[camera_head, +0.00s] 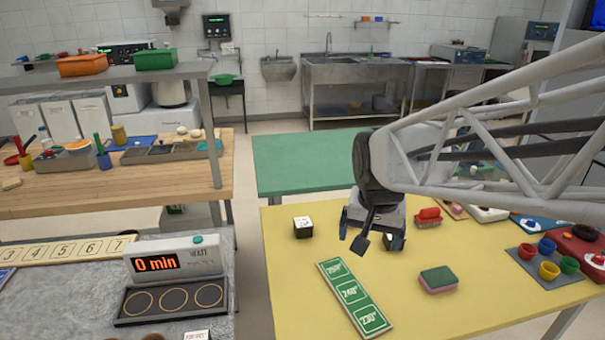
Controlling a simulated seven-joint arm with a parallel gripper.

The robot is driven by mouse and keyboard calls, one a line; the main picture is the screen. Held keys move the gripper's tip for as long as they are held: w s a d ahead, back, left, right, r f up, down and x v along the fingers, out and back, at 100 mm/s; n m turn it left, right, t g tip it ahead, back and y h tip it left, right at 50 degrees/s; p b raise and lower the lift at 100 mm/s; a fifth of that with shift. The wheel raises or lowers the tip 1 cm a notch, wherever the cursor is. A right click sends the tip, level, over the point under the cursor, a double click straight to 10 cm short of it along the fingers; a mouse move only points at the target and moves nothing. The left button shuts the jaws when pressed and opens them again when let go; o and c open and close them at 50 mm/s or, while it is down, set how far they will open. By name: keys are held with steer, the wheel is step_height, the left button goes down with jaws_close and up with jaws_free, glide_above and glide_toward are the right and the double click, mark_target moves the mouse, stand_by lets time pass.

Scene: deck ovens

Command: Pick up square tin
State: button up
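A small box-shaped item with a white marked top and dark sides (303,227) stands on the yellow table, near its left far part. It looks most like the square tin, but it is too small to be sure. My gripper (371,237) hangs over the table to the right of it, pointing down, clear of it sideways. Its fingers are apart, and I see nothing held between them. The arm and gripper hide part of the table behind them.
On the yellow table (300,290) lie a green temperature strip (351,293), a green-and-pink sponge (437,279), a red brush (428,217) and several coloured cups (548,270). A grey counter with a timer (170,261) is at left. A green table (300,160) is behind.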

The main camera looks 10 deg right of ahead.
steer(key=w+d+f+m, duration=0.2)
steer(key=w+d+m, duration=0.15)
steer(key=w, duration=0.45)
steer(key=m+g, duration=0.2)
steer(key=m, duration=0.8)
glide_above(386, 239)
steer(key=d, duration=0.3)
steer(key=f, duration=1.8)
steer(key=shift+w+a+f, duration=0.15)
steer(key=shift+w+f, duration=0.05)
steer(key=shift+f, duration=0.1)
steer(key=shift+w+f+m, duration=0.1)
steer(key=shift+f+m, duration=0.15)
steer(key=shift+f, duration=0.1)
steer(key=shift+f, duration=1.15)
steer(key=shift+f, duration=0.15)
